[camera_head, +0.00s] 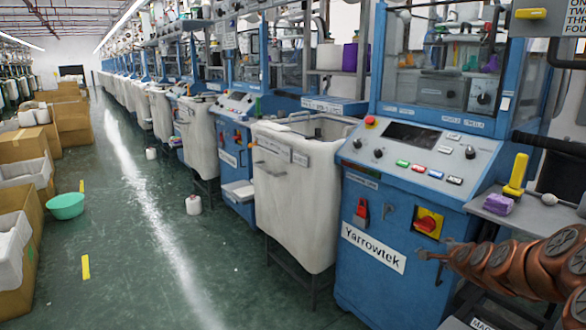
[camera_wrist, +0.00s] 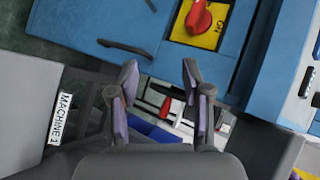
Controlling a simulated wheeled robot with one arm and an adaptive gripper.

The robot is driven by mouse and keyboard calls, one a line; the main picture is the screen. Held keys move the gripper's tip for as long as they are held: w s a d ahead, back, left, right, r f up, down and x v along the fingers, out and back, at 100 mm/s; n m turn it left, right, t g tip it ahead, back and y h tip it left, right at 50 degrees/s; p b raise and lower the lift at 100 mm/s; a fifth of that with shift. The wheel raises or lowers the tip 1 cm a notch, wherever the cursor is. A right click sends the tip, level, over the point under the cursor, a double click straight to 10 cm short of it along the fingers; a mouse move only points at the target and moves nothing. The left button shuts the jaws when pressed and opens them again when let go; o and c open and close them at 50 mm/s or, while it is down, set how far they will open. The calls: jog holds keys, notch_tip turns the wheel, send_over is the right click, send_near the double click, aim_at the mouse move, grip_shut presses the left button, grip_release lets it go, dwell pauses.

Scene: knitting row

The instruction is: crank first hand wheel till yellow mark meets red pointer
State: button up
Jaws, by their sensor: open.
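I cannot make out a hand wheel, yellow mark or red pointer for certain in either view. A thick dark curved bar (camera_head: 555,143) crosses the right edge of the head view; I cannot tell if it is part of a wheel. My gripper (camera_head: 432,255) is in front of the nearest blue machine (camera_head: 372,285), at its lower right. In the wrist view my gripper (camera_wrist: 162,103) is open, with nothing held between its purple-padded fingers. A small red piece (camera_wrist: 165,108) shows beyond the gap between them.
The machine front carries a red rotary switch (camera_head: 428,222) on a yellow plate, which also shows in the wrist view (camera_wrist: 199,17). A grey shelf (camera_head: 486,212) at right holds a yellow-handled tool (camera_head: 516,177) and a purple block (camera_head: 498,205). A white bin (camera_head: 290,205) stands left; the aisle is open.

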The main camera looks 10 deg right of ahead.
jog(key=s+a+n+g+y, duration=0.1)
jog(key=a+n+y, duration=0.15)
jog(key=a, duration=0.55)
jog(key=s+a+n+g+y, duration=0.15)
jog(key=a+n, duration=0.25)
jog(key=a, duration=0.5)
jog(key=s+a+n+g+y, duration=0.25)
jog(key=s+a+n, duration=0.35)
jog(key=s+a, duration=0.45)
jog(key=s+a+n+g+h, duration=0.1)
jog(key=s+a+n+g, duration=0.15)
jog(key=s, duration=0.75)
jog(key=s+a+n+g+h, duration=0.1)
jog(key=s+a+n+g, duration=0.2)
jog(key=s, duration=0.7)
jog(key=s+a+n+g+h, duration=0.1)
jog(key=s+a+n+g, duration=0.2)
jog(key=s, duration=0.7)
notch_tip(320, 180, up, 22)
jog(key=d+p, duration=0.1)
jog(key=p, duration=2.1)
jog(key=shift+s+d+r, duration=0.15)
jog(key=shift+s+r, duration=0.1)
jog(key=shift+s, duration=0.2)
jog(key=shift+y, duration=0.25)
